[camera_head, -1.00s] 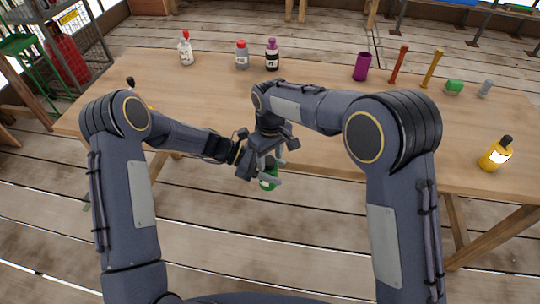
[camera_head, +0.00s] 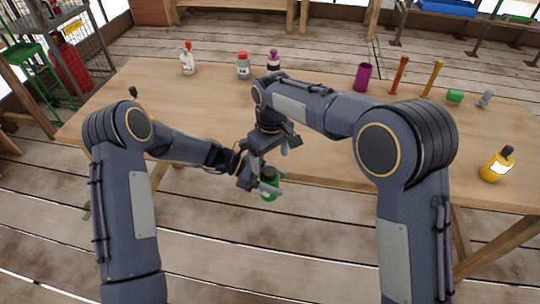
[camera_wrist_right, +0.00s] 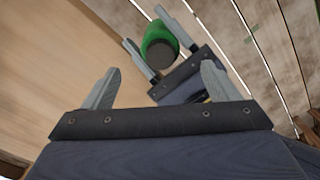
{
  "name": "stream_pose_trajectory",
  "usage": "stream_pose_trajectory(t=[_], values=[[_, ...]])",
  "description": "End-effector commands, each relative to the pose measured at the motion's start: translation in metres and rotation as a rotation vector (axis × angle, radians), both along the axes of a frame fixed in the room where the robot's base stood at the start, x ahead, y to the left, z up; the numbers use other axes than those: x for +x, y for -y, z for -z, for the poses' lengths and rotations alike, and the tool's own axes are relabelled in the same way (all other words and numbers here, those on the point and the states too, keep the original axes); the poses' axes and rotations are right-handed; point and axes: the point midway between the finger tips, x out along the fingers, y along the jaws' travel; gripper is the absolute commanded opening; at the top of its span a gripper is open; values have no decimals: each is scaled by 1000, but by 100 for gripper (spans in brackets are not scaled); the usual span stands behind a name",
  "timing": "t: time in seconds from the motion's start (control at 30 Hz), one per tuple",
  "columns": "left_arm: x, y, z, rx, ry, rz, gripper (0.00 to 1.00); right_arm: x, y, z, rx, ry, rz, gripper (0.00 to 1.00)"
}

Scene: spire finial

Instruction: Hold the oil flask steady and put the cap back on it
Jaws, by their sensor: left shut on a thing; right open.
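The green oil flask (camera_head: 269,193) is in the fingers of my left gripper (camera_head: 264,187), in front of the table's near edge. A dark round cap (camera_head: 268,174) shows on its top; whether it is fully seated I cannot tell. In the right wrist view the flask (camera_wrist_right: 156,33) lies between the left gripper's fingers (camera_wrist_right: 158,44), with the dark disc of the cap (camera_wrist_right: 161,54) facing the camera. My right gripper (camera_head: 272,152) is open and empty just above the cap, apart from it as far as I can see. Its two spread fingers (camera_wrist_right: 162,72) show in the wrist view.
On the wooden table (camera_head: 200,105) stand a white red-capped bottle (camera_head: 188,63), a grey red-capped bottle (camera_head: 243,68), a purple-capped bottle (camera_head: 273,60), a purple cup (camera_head: 362,77) and a yellow bottle (camera_head: 496,167). The table's middle right is clear.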

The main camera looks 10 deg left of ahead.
Motion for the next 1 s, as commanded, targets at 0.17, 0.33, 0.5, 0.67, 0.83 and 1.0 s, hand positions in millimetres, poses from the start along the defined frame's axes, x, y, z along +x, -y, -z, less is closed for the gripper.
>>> stream_pose_trajectory(t=[0.17, 0.33, 0.5, 0.67, 0.83, 1.0], values=[[0, 0, -1, -1, 1, 0, 0, 0, 0, -6, 0, 1, 0, 81], [0, 0, -1, -1, 0, 0, 0, 1, 1, -34, 3, 4, 0, 81], [0, 0, 0, -1, 0, 0, 0, 1, 1, -72, 2, 3, 0, 81], [0, 0, 0, -1, 0, 0, 0, 1, 1, -100, 2, 3, -1, 81], [0, 0, 0, -1, 0, 0, 0, 0, 2, -117, 1, 1, -1, 81], [0, 0, 0, -1, 0, 0, 0, 0, 2, -120, 0, 0, -1, 81]])
